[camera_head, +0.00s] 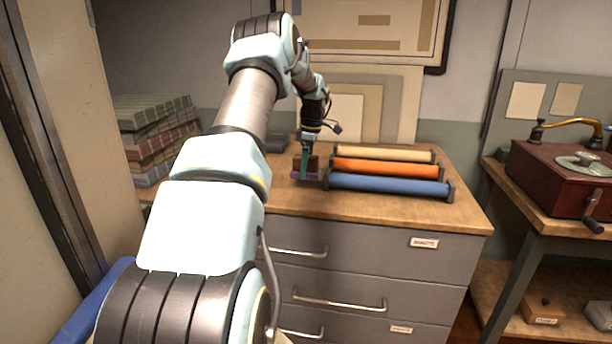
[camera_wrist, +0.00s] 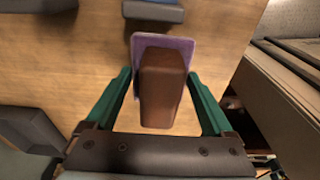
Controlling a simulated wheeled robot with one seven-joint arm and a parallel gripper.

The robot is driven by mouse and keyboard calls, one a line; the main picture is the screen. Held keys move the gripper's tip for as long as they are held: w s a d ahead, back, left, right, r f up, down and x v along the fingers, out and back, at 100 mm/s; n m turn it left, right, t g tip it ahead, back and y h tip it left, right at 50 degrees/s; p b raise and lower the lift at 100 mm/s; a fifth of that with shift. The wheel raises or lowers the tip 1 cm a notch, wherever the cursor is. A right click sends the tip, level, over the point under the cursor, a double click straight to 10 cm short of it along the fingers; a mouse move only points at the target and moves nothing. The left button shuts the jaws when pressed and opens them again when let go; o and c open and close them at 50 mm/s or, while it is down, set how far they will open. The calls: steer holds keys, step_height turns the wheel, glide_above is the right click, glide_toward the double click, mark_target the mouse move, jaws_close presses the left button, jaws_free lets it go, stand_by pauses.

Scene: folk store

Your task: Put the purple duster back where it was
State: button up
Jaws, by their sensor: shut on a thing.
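The purple duster (camera_head: 298,175) has a brown block handle on a purple pad. It is at the left part of the wooden cabinet top (camera_head: 385,212), left of the rolls. In the wrist view the duster (camera_wrist: 163,88) lies between the two green fingers, with its purple pad showing at the far end and sides. My gripper (camera_wrist: 159,76) is shut on it, one finger at each side. In the head view my gripper (camera_head: 307,160) points down at the duster. I cannot tell whether the pad touches the wood.
Cream (camera_head: 385,154), orange (camera_head: 387,169) and blue (camera_head: 390,186) rolls lie right of the duster.

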mark_target(310, 157)
steer(key=shift+f+p, duration=0.7)
steer(key=shift+f, duration=1.35)
steer(key=shift+f, duration=0.1)
steer(key=o, duration=0.9)
steer(key=r+b, duration=0.1)
steer(key=r, duration=0.3)
steer(key=d+r+b, duration=0.1)
steer(key=r, duration=0.3)
steer(key=r+b, duration=0.1)
steer(key=r, duration=0.3)
steer(key=shift+s+d, duration=0.15)
steer(key=shift+s, duration=0.1)
steer(key=s+a+f+m, duration=0.1)
steer(key=s+m, duration=0.4)
steer(key=s, duration=0.7)
steer(key=s+a+f+m+t+h, duration=0.1)
steer(key=s+m, duration=0.5)
steer(key=s, duration=0.6)
steer(key=s+a+f+m, duration=0.3)
steer(key=s+m, duration=0.3)
steer(key=s, duration=0.7)
steer(key=shift+s+a+h, duration=0.1)
steer(key=shift+a+h, duration=0.2)
steer(key=shift+a, duration=0.55)
